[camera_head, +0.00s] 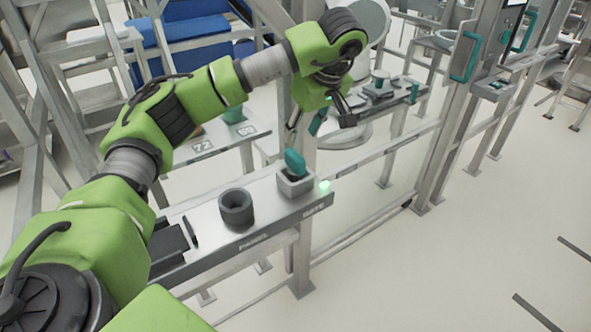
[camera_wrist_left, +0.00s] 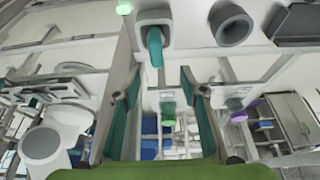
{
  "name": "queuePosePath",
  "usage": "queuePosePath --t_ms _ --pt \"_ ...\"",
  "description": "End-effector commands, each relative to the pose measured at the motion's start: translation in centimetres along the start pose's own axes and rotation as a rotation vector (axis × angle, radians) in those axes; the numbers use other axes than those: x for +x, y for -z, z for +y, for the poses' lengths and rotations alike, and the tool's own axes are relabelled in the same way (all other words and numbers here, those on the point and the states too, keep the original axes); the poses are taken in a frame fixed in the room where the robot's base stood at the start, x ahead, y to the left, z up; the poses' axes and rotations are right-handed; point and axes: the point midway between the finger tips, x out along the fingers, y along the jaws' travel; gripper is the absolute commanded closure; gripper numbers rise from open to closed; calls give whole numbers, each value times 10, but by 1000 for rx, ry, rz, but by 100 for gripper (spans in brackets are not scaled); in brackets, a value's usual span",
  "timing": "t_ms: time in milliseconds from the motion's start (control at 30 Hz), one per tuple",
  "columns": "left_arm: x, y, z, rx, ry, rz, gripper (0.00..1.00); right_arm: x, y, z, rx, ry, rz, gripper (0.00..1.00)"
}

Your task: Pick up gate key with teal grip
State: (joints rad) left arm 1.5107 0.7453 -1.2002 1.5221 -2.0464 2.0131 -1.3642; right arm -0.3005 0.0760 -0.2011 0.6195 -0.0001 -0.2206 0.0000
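The gate key with the teal grip (camera_head: 295,162) stands upright in a small grey square holder (camera_head: 296,184) near the end of a metal shelf. Its lower part is hidden inside the holder. My left gripper (camera_head: 319,118) is above the key and apart from it, with its fingers spread. In the left wrist view the teal grip (camera_wrist_left: 155,47) shows beyond the open fingertips (camera_wrist_left: 159,80), roughly between them, and the gap is empty. My right gripper is not in view.
A dark grey round cup (camera_head: 236,207) stands on the shelf (camera_head: 265,218) left of the holder. A green light (camera_head: 324,186) glows at the shelf's end. A metal post rises behind the holder. Open floor (camera_head: 480,240) lies to the right.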

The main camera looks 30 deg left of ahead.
Motion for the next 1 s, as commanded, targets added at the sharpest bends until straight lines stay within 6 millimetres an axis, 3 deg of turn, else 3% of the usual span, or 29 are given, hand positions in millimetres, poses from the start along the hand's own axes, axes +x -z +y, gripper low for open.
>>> queuePosePath --t_ms 33,300,567,800,1000 --pt "14 -3 -1 -1 6 -6 61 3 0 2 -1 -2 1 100" --pt "58 -1 0 -3 3 -6 61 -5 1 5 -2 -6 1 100" --pt "78 -1 2 -2 3 -7 61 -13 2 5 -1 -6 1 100" --pt "113 -1 7 -4 3 -7 61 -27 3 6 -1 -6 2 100" --pt "122 -2 8 -3 -1 -5 61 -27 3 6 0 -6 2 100"
